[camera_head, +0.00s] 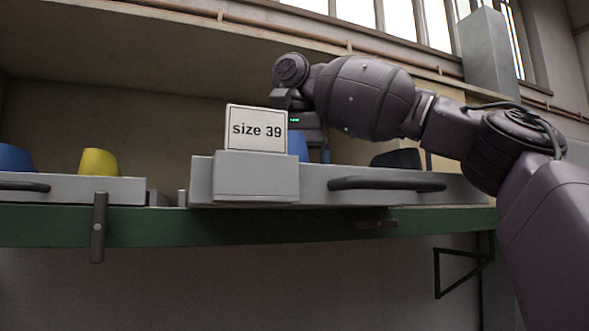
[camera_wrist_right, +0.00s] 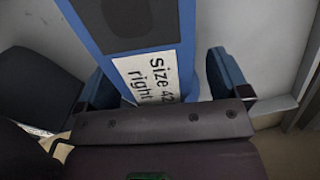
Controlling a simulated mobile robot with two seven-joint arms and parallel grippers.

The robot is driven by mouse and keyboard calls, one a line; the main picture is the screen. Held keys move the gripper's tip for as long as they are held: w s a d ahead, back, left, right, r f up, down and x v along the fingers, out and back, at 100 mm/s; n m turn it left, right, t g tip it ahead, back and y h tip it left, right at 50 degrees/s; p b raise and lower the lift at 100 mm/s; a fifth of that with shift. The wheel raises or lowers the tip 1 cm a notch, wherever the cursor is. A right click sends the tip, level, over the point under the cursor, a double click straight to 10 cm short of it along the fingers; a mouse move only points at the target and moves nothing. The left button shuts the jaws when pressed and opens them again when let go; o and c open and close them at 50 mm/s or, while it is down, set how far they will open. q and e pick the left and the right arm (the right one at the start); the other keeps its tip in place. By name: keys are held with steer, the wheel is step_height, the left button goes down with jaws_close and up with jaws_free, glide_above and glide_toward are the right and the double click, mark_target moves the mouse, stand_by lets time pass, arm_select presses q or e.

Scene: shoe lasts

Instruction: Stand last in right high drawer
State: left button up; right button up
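The right high drawer (camera_head: 330,190) is pulled out and carries a "size 39" card (camera_head: 256,129) on its front. A blue last (camera_head: 298,146) stands in it, partly hidden by the card. In the right wrist view this blue last (camera_wrist_right: 118,38) has a "size 42 right" label. My right gripper (camera_head: 306,125) points down over the drawer. In the wrist view its fingers (camera_wrist_right: 163,78) are open on either side of the last, with a gap at the right finger; contact on the left is unclear. My left gripper is not in view.
A dark last (camera_head: 397,158) stands further right in the same drawer and shows beside the gripper (camera_wrist_right: 35,85). The left drawer (camera_head: 80,188) holds a blue last (camera_head: 15,158) and a yellow last (camera_head: 98,162). A green beam (camera_head: 150,225) runs below the drawers.

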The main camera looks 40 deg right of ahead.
stand_by(0.3)
steer(key=shift+r+p, duration=0.35)
steer(key=shift+r, duration=3.4)
